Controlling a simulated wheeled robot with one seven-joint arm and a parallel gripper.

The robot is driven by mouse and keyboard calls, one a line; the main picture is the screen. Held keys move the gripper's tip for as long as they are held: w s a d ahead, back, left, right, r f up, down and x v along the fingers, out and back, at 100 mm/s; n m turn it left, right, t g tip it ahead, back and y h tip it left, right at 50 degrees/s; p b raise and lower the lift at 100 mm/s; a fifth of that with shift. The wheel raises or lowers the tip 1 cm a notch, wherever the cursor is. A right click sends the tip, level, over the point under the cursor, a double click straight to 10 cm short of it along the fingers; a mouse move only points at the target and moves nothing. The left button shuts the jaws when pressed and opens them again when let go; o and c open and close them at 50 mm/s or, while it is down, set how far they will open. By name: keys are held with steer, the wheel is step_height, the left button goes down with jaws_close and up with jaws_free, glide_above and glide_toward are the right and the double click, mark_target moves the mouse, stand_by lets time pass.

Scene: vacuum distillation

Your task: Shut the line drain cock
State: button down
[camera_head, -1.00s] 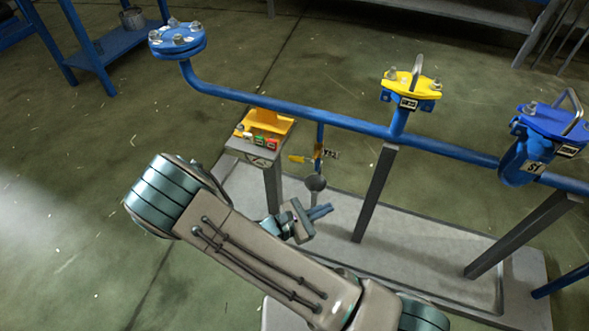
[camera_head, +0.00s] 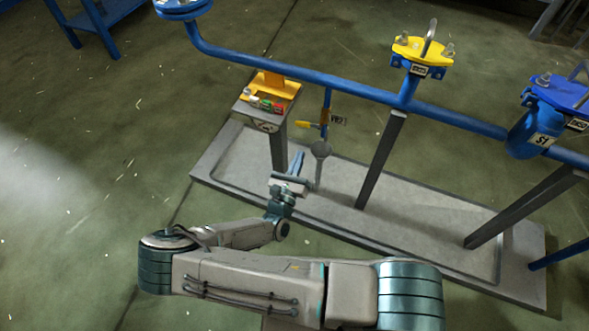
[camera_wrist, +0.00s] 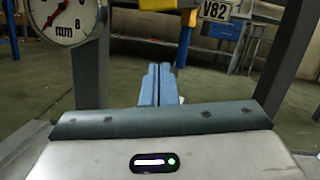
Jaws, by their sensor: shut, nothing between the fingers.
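The line drain cock (camera_head: 325,121) sits on a thin blue branch hanging from the long blue pipe, with a dark tag beside it. Its yellow lever (camera_head: 306,125) sticks out to the left, across the branch. In the wrist view the tag (camera_wrist: 216,10) reads V82, and only part of the cock shows at the top edge. My gripper (camera_head: 298,160) is below and a little left of the lever, apart from it. Its blue fingers (camera_wrist: 157,72) are together and empty, pointing forward in the wrist view.
A grey funnel (camera_head: 320,150) stands below the cock, right of my fingers. A box on a post (camera_head: 265,112) with coloured buttons is left of the cock; a round gauge (camera_wrist: 62,15) shows at upper left in the wrist view. A grey post (camera_head: 382,160) stands right.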

mark_target(308, 125)
steer(key=w+r+b, duration=0.2)
steer(key=w+r, duration=0.2)
steer(key=r, duration=0.1)
steer(key=shift+w+d, duration=0.2)
steer(key=shift+w, duration=0.05)
steer(key=shift+r, duration=0.1)
